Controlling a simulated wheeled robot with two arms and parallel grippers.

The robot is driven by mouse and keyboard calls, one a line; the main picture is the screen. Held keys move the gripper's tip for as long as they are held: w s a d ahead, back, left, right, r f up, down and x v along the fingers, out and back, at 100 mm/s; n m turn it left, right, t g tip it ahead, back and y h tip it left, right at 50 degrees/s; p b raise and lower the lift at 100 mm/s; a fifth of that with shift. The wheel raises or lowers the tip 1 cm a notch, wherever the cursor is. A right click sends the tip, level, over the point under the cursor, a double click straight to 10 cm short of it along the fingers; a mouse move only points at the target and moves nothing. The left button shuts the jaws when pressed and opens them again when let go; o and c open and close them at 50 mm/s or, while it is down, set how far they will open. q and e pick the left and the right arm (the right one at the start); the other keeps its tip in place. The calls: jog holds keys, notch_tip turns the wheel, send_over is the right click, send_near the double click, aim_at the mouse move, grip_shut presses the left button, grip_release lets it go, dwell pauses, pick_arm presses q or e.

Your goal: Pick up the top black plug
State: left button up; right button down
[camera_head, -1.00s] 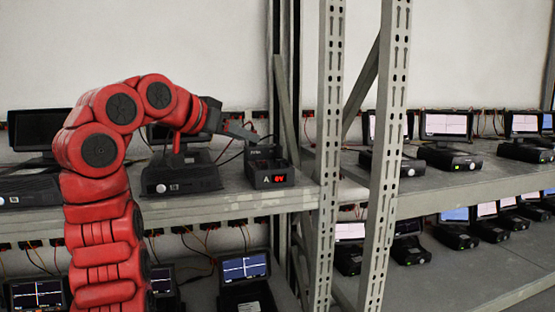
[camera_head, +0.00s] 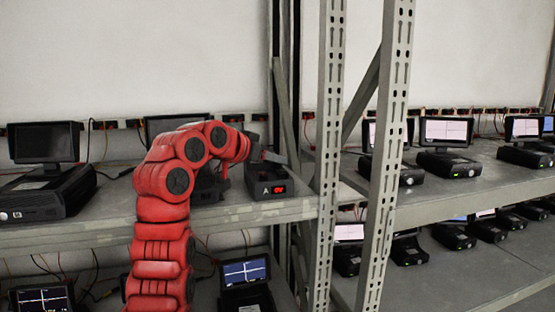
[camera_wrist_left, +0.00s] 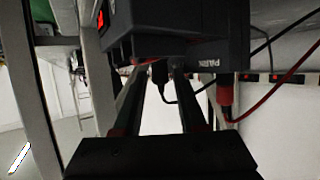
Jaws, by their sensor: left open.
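The black device box (camera_head: 268,190) with a red display and a letter A stands on the upper left shelf. It also shows at the top of the left wrist view (camera_wrist_left: 175,25). A black plug (camera_wrist_left: 158,73) with a black cable sits at the underside of the box in that view. A red plug (camera_wrist_left: 225,97) with a red cable is to its right. My left gripper (camera_head: 264,153) is at the back of the box in the head view. In the wrist view its open fingers (camera_wrist_left: 156,92) lie either side of the black plug; contact cannot be told. My right gripper is not in view.
A grey upright post (camera_head: 329,150) stands close to the right of the box. A black instrument with a monitor (camera_head: 45,142) is on the shelf at left. Several more instruments fill the right shelves. Bare shelf (camera_head: 112,200) shows left of my arm.

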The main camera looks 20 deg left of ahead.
pick_arm(q)
jog(key=shift+s, duration=0.1)
jog(key=shift+c, duration=0.8)
grip_shut()
